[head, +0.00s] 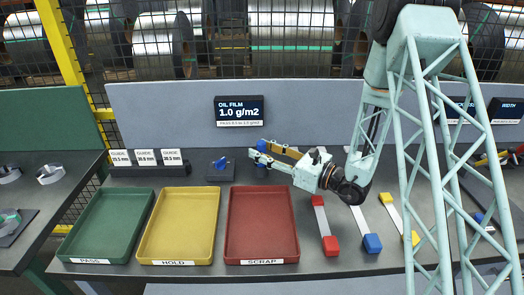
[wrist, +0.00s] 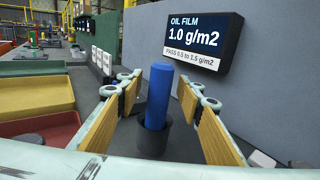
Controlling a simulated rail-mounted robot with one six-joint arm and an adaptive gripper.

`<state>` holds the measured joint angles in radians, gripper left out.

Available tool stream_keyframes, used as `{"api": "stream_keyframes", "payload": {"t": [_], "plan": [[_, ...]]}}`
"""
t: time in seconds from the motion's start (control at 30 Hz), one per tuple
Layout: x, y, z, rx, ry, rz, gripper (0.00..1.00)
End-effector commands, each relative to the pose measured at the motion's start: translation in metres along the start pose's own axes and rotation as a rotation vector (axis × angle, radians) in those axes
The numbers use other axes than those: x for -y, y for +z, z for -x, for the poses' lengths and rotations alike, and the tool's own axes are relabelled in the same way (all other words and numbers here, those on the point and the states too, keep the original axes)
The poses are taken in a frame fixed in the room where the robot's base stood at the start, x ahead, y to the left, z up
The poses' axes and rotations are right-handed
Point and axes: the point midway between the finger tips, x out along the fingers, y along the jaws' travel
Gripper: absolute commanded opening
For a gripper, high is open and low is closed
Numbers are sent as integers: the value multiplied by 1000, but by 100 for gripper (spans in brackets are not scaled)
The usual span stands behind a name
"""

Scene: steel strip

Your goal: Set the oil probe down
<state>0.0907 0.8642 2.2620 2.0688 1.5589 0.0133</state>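The oil probe (wrist: 159,92) is a blue cylinder standing upright in a dark round holder (wrist: 153,140) in the wrist view. In the head view the blue probe (head: 262,146) is partly hidden by my gripper (head: 257,151). My gripper also shows in the wrist view (wrist: 160,84), its two tan-padded fingers on either side of the probe with a visible gap on each side. It is open and holds nothing. The oil film display (head: 239,110) reads 1.0 g/m2, with a pass range of 0.5 to 1.5 printed below.
Green (head: 76,238), yellow (head: 151,246) and red (head: 235,246) trays line the front left. A dark block with a blue piece (head: 221,163) stands left of my gripper. Strips with red (head: 331,246), blue (head: 372,243) and yellow ends lie right. A grey panel stands behind.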

Motion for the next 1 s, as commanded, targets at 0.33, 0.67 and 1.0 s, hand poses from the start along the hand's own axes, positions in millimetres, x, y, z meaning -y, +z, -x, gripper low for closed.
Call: {"api": "stream_keyframes", "payload": {"t": [0.33,0.67,1.0], "plan": [[1,0,9,0,-2,-1,34],[1,0,38,0,-1,0,34],[1,0,73,0,-2,0,34]]}}
